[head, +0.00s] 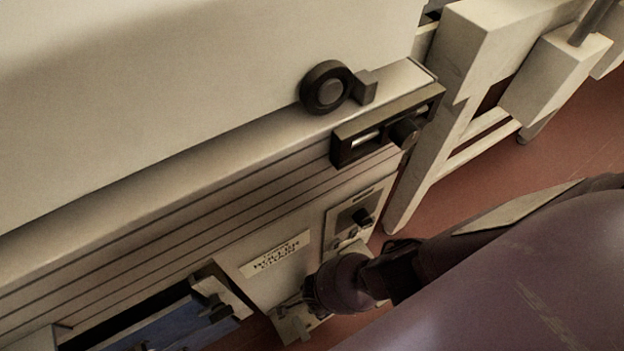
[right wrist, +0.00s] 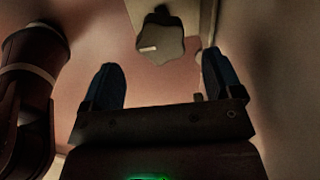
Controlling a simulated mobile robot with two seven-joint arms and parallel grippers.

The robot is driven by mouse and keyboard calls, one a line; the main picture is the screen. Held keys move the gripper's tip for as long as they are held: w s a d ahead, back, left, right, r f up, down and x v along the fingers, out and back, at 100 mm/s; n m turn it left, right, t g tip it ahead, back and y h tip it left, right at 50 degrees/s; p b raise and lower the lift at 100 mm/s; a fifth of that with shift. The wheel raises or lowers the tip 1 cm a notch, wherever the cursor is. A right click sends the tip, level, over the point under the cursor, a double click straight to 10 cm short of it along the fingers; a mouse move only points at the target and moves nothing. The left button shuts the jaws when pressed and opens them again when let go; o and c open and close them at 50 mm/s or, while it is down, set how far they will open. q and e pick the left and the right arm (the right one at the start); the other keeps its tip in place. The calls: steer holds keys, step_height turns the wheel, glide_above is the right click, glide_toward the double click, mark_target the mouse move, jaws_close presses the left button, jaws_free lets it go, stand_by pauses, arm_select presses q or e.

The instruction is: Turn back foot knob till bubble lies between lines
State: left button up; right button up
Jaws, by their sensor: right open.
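In the right wrist view a grey lobed knob (right wrist: 160,42) with a small pale mark shows at the top, beyond the fingers. My right gripper (right wrist: 162,82) is open, its two blue-tipped fingers apart with nothing between them; the knob lies ahead of the gap. In the head view my right arm reaches low beside the machine, and its fingers cannot be made out there. A dark-framed unit (head: 345,155) with a small pale window sits on the machine's upper edge; no bubble or lines can be made out in it. My left gripper is not in view.
The cream machine (head: 220,120) fills the left, with a dark round fitting (head: 328,88) on its ledge. Below are a control panel (head: 338,222), a lettered plate (head: 275,253) and a dark opening (head: 130,322). A cream frame (head: 470,60) stands right; red floor (head: 560,135) is clear beyond.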

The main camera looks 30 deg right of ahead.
steer(key=f, duration=0.1)
steer(key=f+b, duration=0.2)
steer(key=f, duration=0.1)
steer(key=shift+s, duration=0.3)
steer(key=shift+w+f, duration=0.15)
steer(key=shift+f, duration=0.2)
steer(key=shift+w+f+b, duration=0.1)
steer(key=shift+w+b, duration=0.05)
steer(key=shift+b, duration=0.2)
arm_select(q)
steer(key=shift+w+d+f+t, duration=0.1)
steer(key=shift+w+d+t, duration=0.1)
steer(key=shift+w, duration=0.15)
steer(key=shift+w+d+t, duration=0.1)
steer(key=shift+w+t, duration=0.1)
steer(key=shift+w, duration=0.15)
arm_select(e)
steer(key=c, duration=0.9)
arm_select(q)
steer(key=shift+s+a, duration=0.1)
arm_select(e)
steer(key=shift+m, duration=1.6)
